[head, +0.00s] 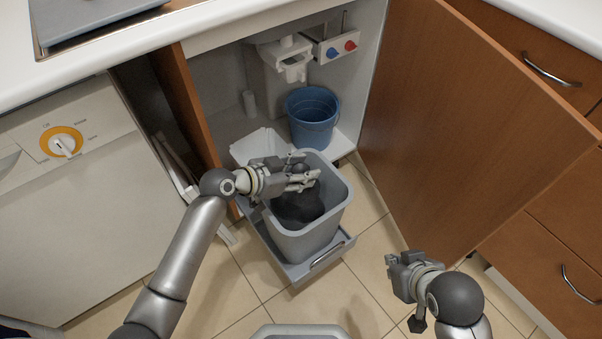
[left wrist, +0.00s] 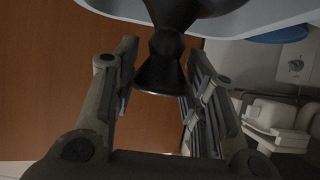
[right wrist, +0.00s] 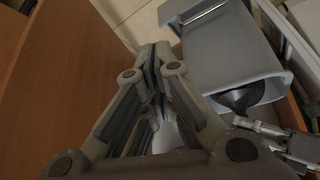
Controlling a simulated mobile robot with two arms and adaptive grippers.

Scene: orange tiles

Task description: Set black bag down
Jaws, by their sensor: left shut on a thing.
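The black bag (head: 298,207) is inside the grey bin (head: 337,212) on the pull-out frame below the open cabinet. My left gripper (head: 303,178) is over the bin's opening, shut on the bag's gathered neck. In the left wrist view the dark neck (left wrist: 160,62) sits between the fingers. The bag's underside is hidden by the bin walls, so I cannot tell whether it touches the bottom. In the right wrist view part of the bag (right wrist: 240,97) shows in the bin mouth. My right gripper (head: 394,267) is apart from the bin, to its right, shut and empty.
A blue bucket (head: 312,119) stands behind the bin in the cabinet. The open wooden door (head: 470,120) rises on the right. A white appliance (head: 80,200) stands on the left. Tiled floor (head: 340,300) is free in front of the bin.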

